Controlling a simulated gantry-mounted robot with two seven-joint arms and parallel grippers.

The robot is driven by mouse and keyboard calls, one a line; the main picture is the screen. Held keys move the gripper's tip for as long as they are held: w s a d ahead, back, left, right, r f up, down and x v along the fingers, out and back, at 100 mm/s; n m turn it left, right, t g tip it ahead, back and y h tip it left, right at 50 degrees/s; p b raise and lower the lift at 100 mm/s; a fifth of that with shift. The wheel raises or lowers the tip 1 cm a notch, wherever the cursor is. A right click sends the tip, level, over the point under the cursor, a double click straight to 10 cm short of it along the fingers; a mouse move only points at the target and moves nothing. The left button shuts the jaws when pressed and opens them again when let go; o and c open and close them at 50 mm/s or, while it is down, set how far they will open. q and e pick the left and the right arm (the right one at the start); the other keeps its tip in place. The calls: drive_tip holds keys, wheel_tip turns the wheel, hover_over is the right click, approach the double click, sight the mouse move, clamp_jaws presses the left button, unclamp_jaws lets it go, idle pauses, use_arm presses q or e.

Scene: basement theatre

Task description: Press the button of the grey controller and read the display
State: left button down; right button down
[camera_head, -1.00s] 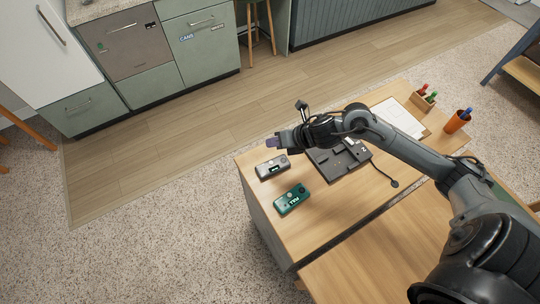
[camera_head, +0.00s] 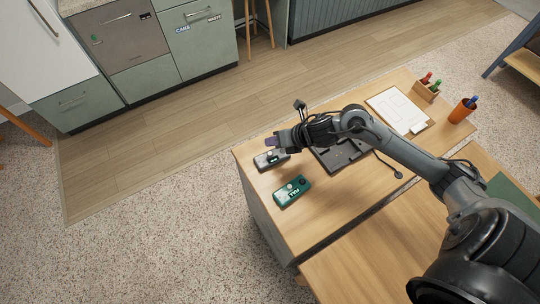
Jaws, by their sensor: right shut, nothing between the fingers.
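The grey controller (camera_head: 263,163) lies near the far left corner of the wooden desk (camera_head: 330,205). It has a small dark display with a greenish mark, too small to read. My right gripper (camera_head: 272,142) is shut and empty, at the far end of the controller in the picture. It covers part of the controller, and I cannot tell whether it touches it. The button is not clearly visible. My left gripper is not in view.
A green controller (camera_head: 292,191) lies just below the grey one. A dark device (camera_head: 343,158) with a cable lies under my right arm. The desk's front is clear.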

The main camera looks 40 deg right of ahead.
sight(273, 154)
drive_tip(key=shift+f+b, duration=1.2)
drive_tip(key=shift+f, duration=0.55)
drive_tip(key=shift+f, duration=0.15)
idle(0.6)
drive_tip(key=shift+f+b, duration=0.25)
drive_tip(key=shift+b, duration=0.2)
drive_tip(key=shift+f, duration=0.1)
